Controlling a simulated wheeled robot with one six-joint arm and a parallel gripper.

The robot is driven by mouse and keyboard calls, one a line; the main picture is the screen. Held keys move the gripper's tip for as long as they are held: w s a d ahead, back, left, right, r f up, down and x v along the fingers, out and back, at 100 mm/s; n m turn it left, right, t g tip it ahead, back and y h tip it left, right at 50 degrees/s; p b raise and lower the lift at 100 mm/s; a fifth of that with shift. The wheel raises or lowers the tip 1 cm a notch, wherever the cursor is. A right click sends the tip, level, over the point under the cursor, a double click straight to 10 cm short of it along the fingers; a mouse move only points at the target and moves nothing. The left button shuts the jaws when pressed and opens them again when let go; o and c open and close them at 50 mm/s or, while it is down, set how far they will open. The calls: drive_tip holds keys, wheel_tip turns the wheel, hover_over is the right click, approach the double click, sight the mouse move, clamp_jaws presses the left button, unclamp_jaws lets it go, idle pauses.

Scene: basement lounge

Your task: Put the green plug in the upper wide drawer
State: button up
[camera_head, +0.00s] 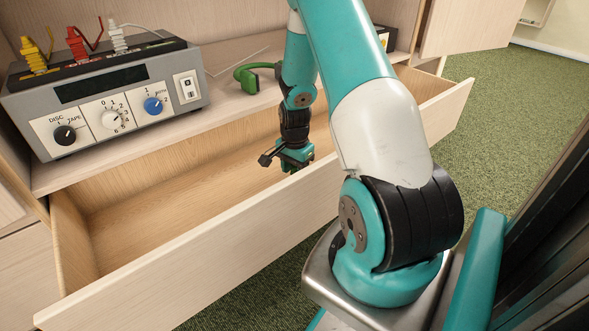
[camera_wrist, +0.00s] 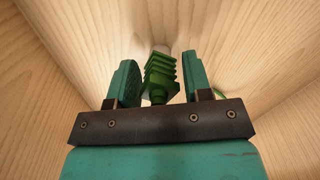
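The upper wide drawer (camera_head: 190,255) is pulled out, its wooden inside mostly bare. My gripper (camera_head: 293,160) is down inside it, right of the middle. In the wrist view the ribbed green plug (camera_wrist: 160,75) sits between the two fingers of my gripper (camera_wrist: 160,80), its pale tip pointing away from the palm. A narrow gap shows between the plug and each finger, so the fingers look open around it. Whether the plug touches the drawer floor is hidden. A bit of green cable (camera_wrist: 220,93) shows right of the fingers.
A grey control box (camera_head: 120,105) stands on the shelf above the drawer, with yellow (camera_head: 36,58), red (camera_head: 77,45) and white (camera_head: 117,38) plugs on top. A green curved object (camera_head: 250,77) is on the shelf behind my arm. The drawer's left part is free.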

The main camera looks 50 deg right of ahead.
drive_tip(key=shift+o, duration=0.7)
drive_tip(key=shift+r, duration=0.1)
wheel_tip(320, 180, up, 12)
drive_tip(key=p, duration=0.6)
drive_tip(key=w+a+r+n+t+y, duration=0.1)
drive_tip(key=a+r+n, duration=0.45)
drive_tip(key=a, duration=0.45)
drive_tip(key=w+a+r+n+y, duration=0.1)
drive_tip(key=a+r+n, duration=0.5)
drive_tip(key=a, duration=0.5)
drive_tip(key=s+a+r+n+y, duration=0.1)
drive_tip(key=s+a+r+n, duration=0.4)
drive_tip(key=s+a+n, duration=0.2)
drive_tip(key=s+a+r+n+g+y, duration=0.1)
drive_tip(key=s+a+r+n, duration=0.4)
drive_tip(key=s+a, duration=0.5)
drive_tip(key=shift+s+a+n, duration=0.15)
drive_tip(key=shift+a+n, duration=0.05)
drive_tip(key=shift+n, duration=0.65)
